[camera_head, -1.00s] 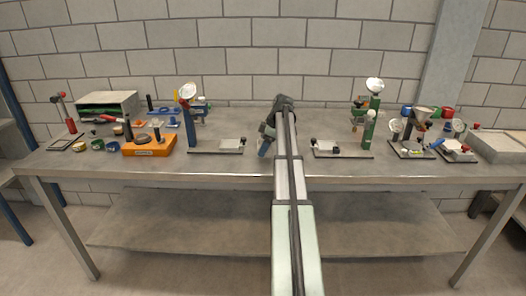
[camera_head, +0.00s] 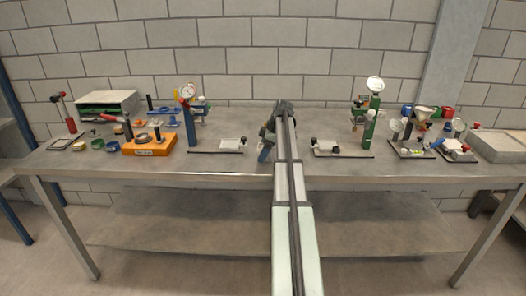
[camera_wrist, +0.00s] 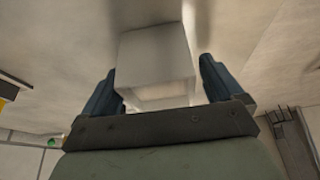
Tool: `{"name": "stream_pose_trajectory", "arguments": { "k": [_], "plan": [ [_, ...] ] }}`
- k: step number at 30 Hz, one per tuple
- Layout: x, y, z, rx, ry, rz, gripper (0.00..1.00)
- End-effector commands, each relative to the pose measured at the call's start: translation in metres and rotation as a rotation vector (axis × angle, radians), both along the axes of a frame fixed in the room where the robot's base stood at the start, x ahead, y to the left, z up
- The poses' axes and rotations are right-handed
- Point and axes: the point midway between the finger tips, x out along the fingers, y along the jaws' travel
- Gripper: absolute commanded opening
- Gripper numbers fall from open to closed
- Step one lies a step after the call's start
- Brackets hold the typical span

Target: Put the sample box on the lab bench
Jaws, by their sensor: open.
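The sample box, most likely the plain pale grey box (camera_wrist: 153,50), shows in the wrist view between my gripper's two blue fingers. My gripper (camera_wrist: 159,66) is open, with one finger at each side of the box. The fingers look close to its sides, but I cannot tell whether they touch. In the head view my gripper (camera_head: 264,149) is low over the lab bench (camera_head: 230,172), near its front middle, partly covered by my arm. The box cannot be made out there.
Left of my arm stand a blue gauge stand (camera_head: 189,125), an orange block (camera_head: 149,146) and an open-fronted case (camera_head: 108,104). To the right are a green gauge stand (camera_head: 372,125), several small instruments and a grey tray (camera_head: 497,146).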

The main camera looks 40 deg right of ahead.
Motion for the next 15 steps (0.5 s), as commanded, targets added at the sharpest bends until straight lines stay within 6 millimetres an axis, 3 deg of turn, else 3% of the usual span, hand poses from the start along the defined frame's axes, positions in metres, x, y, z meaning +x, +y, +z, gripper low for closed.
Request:
{"name": "stream_pose_trajectory", "arguments": {
  "k": [8, 15],
  "plan": [
    [-0.003, -0.004, 0.013, -0.001, -0.001, -0.001, 0.94],
    [-0.014, -0.015, 0.053, -0.001, -0.001, -0.001, 0.94]
  ]
}}
